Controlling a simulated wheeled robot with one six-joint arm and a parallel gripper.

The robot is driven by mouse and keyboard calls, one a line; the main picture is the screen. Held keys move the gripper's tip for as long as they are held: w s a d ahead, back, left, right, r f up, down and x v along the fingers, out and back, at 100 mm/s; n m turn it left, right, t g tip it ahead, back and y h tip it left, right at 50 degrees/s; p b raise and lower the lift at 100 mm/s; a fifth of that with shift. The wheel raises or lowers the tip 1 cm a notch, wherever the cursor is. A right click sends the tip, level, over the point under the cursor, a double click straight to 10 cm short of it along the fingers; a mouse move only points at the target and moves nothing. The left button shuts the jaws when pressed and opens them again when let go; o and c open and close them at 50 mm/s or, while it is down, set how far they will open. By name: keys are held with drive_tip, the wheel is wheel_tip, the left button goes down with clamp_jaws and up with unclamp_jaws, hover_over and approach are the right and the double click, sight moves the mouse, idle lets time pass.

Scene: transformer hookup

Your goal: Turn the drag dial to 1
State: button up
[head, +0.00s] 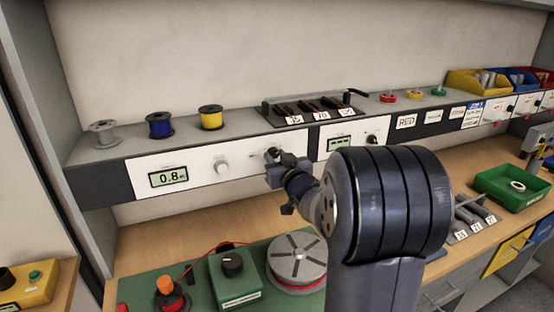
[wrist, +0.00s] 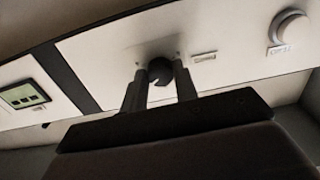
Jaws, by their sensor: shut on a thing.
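A small dark dial (wrist: 160,71) on the white panel sits between the two fingertips of my gripper (wrist: 160,80) in the wrist view. The fingers are shut on it, one on each side. In the head view my gripper (head: 278,165) is at the white panel, right of a white knob (head: 222,166), and largely covers the dial. The same white knob shows at the upper right of the wrist view (wrist: 291,27). A display (head: 168,177) at the panel's left end reads 0.8. The small label beside the dial is too blurred to read.
A second panel with a small display (head: 352,141) and a dark knob (head: 372,138) lies right of my gripper. Spools, including a yellow one (head: 211,117), stand on the shelf above. A green base with a grey disc (head: 297,262) is on the bench below.

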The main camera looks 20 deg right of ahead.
drive_tip(key=shift+f, duration=0.1)
drive_tip(key=n+b, duration=0.4)
drive_tip(key=shift+f+b, duration=0.15)
drive_tip(key=shift+b, duration=0.15)
drive_tip(key=n+b, duration=0.2)
drive_tip(key=n, duration=0.1)
drive_tip(key=shift+n+b, duration=0.4)
drive_tip(key=n+b, duration=0.2)
drive_tip(key=n, duration=0.1)
drive_tip(key=shift+n, duration=0.3)
drive_tip(key=n+b, duration=0.1)
drive_tip(key=n, duration=0.2)
drive_tip(key=n+b, duration=0.2)
drive_tip(key=n, duration=0.1)
drive_tip(key=shift+d+r, duration=0.1)
drive_tip(key=shift+r, duration=0.1)
drive_tip(key=n+b, duration=0.2)
drive_tip(key=n, duration=0.4)
drive_tip(key=shift+r+b, duration=0.1)
drive_tip(key=shift+b, duration=0.25)
drive_tip(key=o, duration=1)
